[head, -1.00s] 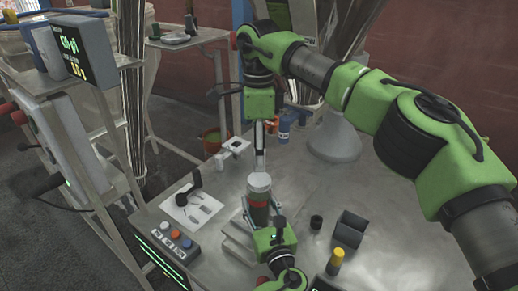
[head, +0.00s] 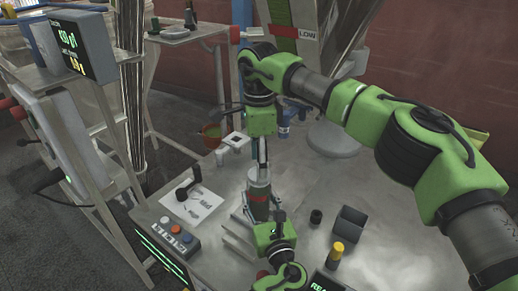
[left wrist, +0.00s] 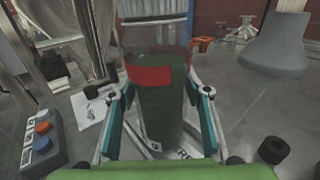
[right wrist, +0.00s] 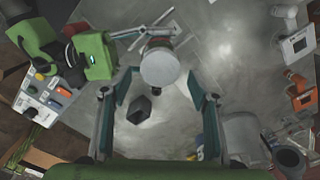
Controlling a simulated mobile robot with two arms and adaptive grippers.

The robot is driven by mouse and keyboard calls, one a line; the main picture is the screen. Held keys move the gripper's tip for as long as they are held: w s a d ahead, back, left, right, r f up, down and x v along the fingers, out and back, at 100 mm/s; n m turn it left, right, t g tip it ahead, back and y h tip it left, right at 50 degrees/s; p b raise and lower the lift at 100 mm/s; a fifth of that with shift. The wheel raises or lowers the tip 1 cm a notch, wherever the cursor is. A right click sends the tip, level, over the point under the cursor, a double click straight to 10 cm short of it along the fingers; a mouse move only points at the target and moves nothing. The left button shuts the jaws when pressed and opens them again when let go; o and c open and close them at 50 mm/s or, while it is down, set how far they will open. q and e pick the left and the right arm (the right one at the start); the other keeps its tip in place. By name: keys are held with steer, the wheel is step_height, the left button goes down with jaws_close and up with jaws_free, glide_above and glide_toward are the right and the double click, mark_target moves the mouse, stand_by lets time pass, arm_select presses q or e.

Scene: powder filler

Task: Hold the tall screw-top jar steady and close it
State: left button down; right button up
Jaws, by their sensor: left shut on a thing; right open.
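The tall jar (head: 257,200) stands upright, with a red label and a dark green lower part in the left wrist view (left wrist: 160,115). My left gripper (head: 264,222) is shut around its lower body, one finger on each side. A pale round lid (right wrist: 160,66) shows at the jar's top in the right wrist view. How tightly the lid sits cannot be told. My right gripper (right wrist: 159,85) is open and points down above the jar. The lid appears between and just beyond its fingertips, with gaps on both sides.
On the metal table are a small black round piece (head: 316,216), a dark open box (head: 349,223) and a yellow-topped container (head: 336,254). A button box (head: 166,240) and a white sheet (head: 196,205) lie to the left. A grey cone-shaped base (head: 333,137) stands behind.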

steer(key=shift+f, duration=1.3)
steer(key=c, duration=1.1)
steer(key=m, duration=0.7)
steer(key=shift+c, duration=0.2)
steer(key=m, duration=0.4)
steer(key=shift+m, duration=0.4)
steer(key=o, duration=1.2)
steer(key=shift+o, duration=0.2)
steer(key=shift+r, duration=2.25)
